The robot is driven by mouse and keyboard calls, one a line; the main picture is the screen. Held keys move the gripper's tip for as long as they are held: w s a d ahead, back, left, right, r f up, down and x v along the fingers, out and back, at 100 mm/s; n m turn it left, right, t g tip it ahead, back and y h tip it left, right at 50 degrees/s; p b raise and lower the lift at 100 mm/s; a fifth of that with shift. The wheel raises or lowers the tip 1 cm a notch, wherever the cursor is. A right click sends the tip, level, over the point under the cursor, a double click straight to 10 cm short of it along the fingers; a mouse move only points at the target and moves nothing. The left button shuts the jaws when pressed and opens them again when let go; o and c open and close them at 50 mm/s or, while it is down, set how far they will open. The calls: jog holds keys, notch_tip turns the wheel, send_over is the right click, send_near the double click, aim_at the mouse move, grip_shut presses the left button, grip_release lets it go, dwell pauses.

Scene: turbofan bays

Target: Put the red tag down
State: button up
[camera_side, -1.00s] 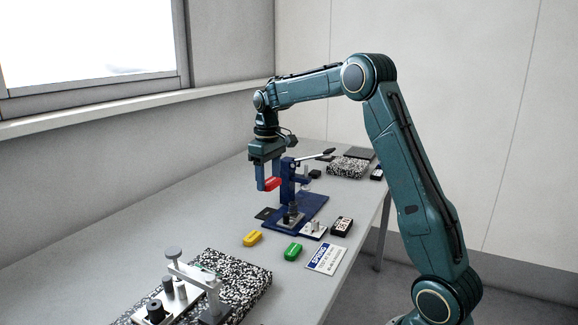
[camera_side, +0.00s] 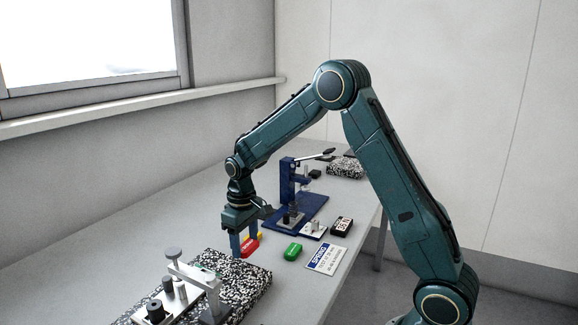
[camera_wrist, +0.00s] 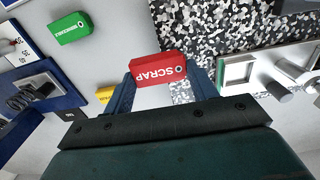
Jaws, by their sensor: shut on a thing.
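The red tag (camera_wrist: 158,69), lettered "SCRAP", is held between the two fingers of my gripper (camera_wrist: 163,88) in the wrist view. In the side view the red tag (camera_side: 250,246) shows between the fingers of my gripper (camera_side: 246,250), low over the table beside the speckled slab. I cannot tell whether the tag touches anything below it. The yellow tag (camera_side: 257,236) lies just behind it, partly hidden by my gripper; a bit of it shows in the wrist view (camera_wrist: 105,94).
A green tag (camera_side: 293,251) and a white "SPRING" card (camera_side: 325,259) lie to the right. A speckled slab (camera_side: 247,281) with a metal fixture (camera_side: 188,272) stands at front left. A blue lever press (camera_side: 290,192) stands behind. The left of the table is clear.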

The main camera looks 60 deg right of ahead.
jog(key=shift+s+a+f, duration=0.25)
jog(key=shift+a+f, duration=0.35)
jog(key=shift+a, duration=0.1)
jog(key=w+d+r, duration=0.2)
jog(key=d+r, duration=0.4)
jog(key=d, duration=0.1)
notch_tip(320, 180, up, 8)
send_over(270, 247)
jog(key=shift+d, duration=0.1)
jog(key=shift+f, duration=0.1)
jog(key=shift+m, duration=0.3)
notch_tip(270, 247, down, 19)
jog(key=shift+f, duration=0.2)
jog(key=shift+f, duration=0.15)
jog(key=o, duration=1)
